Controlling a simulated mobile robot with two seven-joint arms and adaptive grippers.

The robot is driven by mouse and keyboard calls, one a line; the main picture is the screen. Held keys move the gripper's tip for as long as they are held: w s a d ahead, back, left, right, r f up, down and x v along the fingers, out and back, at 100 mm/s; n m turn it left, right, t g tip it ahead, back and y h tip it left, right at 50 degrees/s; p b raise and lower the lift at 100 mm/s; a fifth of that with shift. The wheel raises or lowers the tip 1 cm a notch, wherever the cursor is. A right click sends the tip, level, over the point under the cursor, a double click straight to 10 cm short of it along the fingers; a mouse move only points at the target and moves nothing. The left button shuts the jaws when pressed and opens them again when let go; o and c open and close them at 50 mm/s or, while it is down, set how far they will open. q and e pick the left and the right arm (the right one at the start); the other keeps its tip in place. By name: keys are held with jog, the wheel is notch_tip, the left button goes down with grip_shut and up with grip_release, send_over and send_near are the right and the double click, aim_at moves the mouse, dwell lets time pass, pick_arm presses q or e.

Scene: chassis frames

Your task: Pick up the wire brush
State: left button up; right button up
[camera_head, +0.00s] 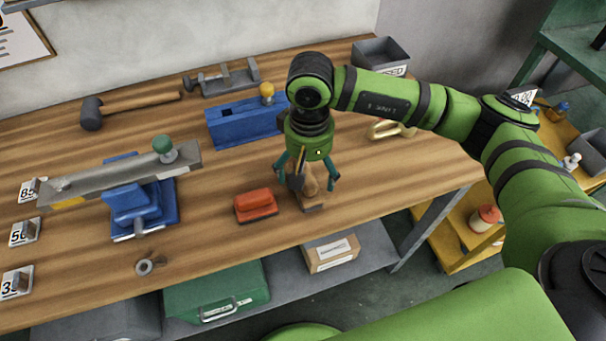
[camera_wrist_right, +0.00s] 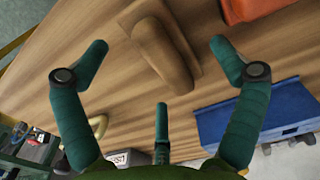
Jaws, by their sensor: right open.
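The wire brush (camera_head: 312,200), with a brown wooden handle, lies on the workbench near its front edge, right of a red block. It also shows in the right wrist view (camera_wrist_right: 164,58), top centre, with its handle pointing down between the fingers. My right gripper (camera_head: 306,180) is above the brush with its fingers pointing down. In the right wrist view its three green fingers (camera_wrist_right: 160,68) are spread open, on both sides of the handle, and nothing is held. The fingers partly hide the brush in the head view. My left gripper is not in view.
The red block (camera_head: 255,206) lies close to the left of the brush. A blue fixture (camera_head: 235,124) with a yellow knob stands behind. A clamped metal bar (camera_head: 110,182) on a blue vise is further left. A grey bin (camera_head: 380,54) stands at the back right.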

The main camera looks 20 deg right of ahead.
aim_at(310, 173)
jog(key=f, duration=0.1)
jog(key=f+p, duration=0.1)
jog(key=f, duration=0.1)
jog(key=shift+s+d+f, duration=0.15)
jog(key=shift+d+f, duration=0.05)
jog(key=shift+f, duration=0.4)
jog(key=shift+c, duration=0.8)
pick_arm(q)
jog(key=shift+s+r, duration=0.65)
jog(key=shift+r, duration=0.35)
pick_arm(e)
jog(key=c, duration=1.2)
jog(key=shift+o, duration=0.2)
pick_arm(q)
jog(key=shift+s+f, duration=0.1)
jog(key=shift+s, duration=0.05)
